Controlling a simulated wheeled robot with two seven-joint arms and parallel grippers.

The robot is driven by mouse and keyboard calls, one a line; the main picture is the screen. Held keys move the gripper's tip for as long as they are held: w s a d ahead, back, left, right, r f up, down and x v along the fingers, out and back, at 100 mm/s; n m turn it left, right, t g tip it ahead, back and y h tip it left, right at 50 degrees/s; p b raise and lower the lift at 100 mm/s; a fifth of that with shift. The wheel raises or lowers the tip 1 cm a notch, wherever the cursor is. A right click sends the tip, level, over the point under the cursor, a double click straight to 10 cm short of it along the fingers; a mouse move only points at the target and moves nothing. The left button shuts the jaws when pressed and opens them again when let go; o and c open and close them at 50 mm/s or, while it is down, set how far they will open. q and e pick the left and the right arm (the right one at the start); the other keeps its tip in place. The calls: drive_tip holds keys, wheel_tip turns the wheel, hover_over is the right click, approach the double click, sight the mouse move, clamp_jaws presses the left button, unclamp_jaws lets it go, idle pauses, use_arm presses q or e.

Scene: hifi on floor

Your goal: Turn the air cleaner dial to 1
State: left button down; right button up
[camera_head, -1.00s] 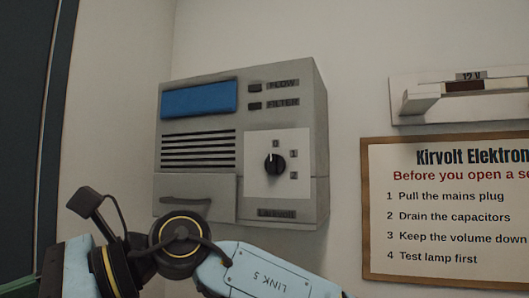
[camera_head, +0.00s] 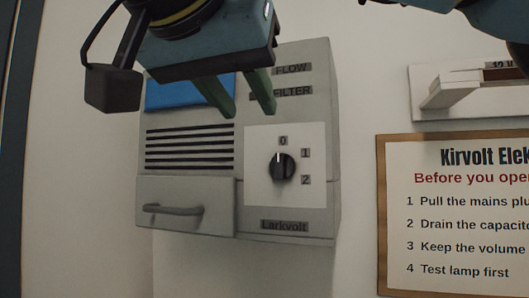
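The air cleaner (camera_head: 188,187) is a grey wall box with a blue panel and dark vent slots. Its black dial (camera_head: 282,166) sits on a white plate marked 0, 1 and 2. The dial's white pointer mark is at the top, toward the 0. My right gripper (camera_head: 249,111) reaches down from the top with its two green fingers apart and nothing between them. Its fingertips are above and left of the dial, in front of the box, and do not touch the dial. The gripper hides part of the blue panel and the box's top. My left gripper is not in view.
A drawer front with a handle (camera_head: 174,209) is at the box's lower left. A framed notice (camera_head: 460,215) and a wall unit with a pale lever (camera_head: 452,92) are on the right. The wall below the box is clear.

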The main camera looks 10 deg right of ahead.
sight(279, 157)
drive_tip(key=x, duration=1.3)
drive_tip(key=shift+f+p, duration=0.1)
drive_tip(key=shift+p, duration=0.3)
drive_tip(key=shift+c, duration=0.4)
clamp_jaws()
